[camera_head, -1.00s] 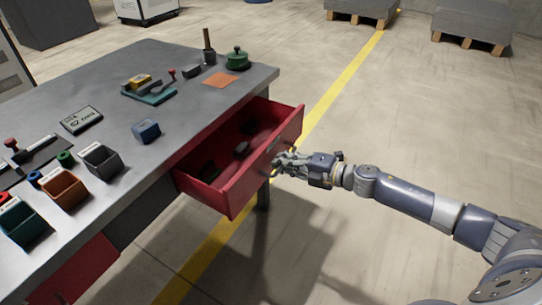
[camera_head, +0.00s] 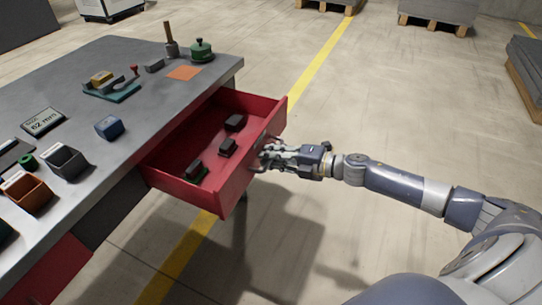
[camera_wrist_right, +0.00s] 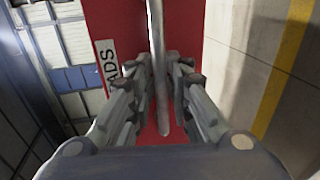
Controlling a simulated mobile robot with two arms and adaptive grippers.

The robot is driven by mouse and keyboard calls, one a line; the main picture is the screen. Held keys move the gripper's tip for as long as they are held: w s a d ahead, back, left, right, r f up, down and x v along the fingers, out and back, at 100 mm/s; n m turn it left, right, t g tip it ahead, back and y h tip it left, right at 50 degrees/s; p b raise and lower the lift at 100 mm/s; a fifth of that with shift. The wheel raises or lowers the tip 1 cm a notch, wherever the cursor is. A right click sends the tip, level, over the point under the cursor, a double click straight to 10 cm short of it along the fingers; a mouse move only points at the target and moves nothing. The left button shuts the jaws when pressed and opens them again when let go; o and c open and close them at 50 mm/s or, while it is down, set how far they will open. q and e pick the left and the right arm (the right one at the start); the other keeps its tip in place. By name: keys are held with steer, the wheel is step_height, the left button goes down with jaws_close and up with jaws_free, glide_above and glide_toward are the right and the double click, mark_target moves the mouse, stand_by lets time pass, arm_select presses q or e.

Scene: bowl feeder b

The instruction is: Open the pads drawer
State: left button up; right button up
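The red pads drawer (camera_head: 236,181) stands pulled out from under the grey workbench. Several small dark pads, such as one dark block (camera_head: 235,122), lie on its floor. My right gripper (camera_head: 266,155) is at the front of the drawer. In the right wrist view, a label ending in "ADS" (camera_wrist_right: 106,66) shows on the red front. The grey bar handle (camera_wrist_right: 158,45) runs between the two fingers of my right gripper (camera_wrist_right: 163,68), which are closed in around it. My left gripper is not in view.
The workbench top (camera_head: 150,90) holds small bins, a blue block (camera_head: 109,127), a size sign (camera_head: 43,122) and a green lidded pot (camera_head: 201,50). A second red drawer front (camera_head: 50,272) is at lower left. Open floor lies right of the drawer.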

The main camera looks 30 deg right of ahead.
stand_by(0.3)
steer(key=v, duration=1.2)
stand_by(0.3)
steer(key=shift+f, duration=0.1)
stand_by(0.4)
